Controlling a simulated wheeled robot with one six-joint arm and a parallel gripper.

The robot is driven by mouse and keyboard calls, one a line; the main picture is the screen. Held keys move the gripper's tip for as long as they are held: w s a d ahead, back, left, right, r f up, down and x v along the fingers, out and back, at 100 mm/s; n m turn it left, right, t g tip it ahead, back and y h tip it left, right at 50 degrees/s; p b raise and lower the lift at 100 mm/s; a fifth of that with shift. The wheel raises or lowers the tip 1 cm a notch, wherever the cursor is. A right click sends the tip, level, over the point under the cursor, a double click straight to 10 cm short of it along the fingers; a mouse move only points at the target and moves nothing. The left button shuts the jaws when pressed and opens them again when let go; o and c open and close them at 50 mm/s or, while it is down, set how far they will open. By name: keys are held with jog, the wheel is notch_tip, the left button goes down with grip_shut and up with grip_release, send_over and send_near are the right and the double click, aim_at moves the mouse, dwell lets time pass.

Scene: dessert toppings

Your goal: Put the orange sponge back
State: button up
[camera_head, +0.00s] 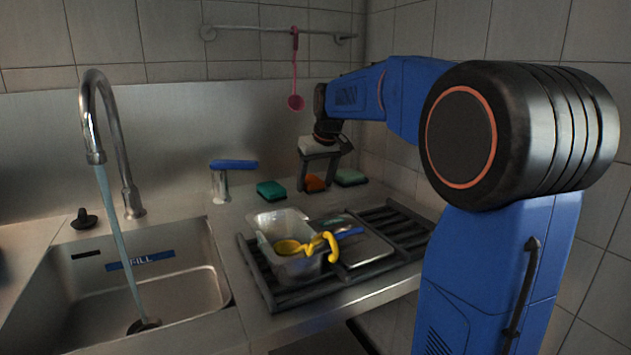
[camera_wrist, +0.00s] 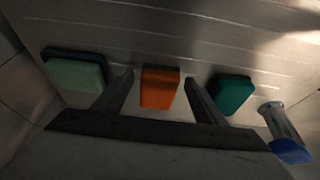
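The orange sponge (camera_head: 315,184) rests at the back of the counter, between a teal sponge (camera_head: 271,191) and a pale green sponge (camera_head: 350,177). My gripper (camera_head: 317,187) points down over it, with one finger on each side. In the wrist view the orange sponge (camera_wrist: 160,88) lies between the spread fingers of my gripper (camera_wrist: 158,78), and a gap shows on both sides. The gripper is open. The teal sponge (camera_wrist: 231,94) and pale green sponge (camera_wrist: 75,73) lie outside the fingers.
In front, a black rack (camera_head: 258,274) carries a clear container (camera_head: 300,265) with yellow utensils. Water runs from a faucet (camera_head: 93,120) into the sink (camera_head: 180,285). A pink ladle (camera_head: 295,101) hangs from the wall rail.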

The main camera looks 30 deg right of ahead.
jog(key=shift+r, duration=0.1)
jog(key=v, duration=1.2)
dwell(0.4)
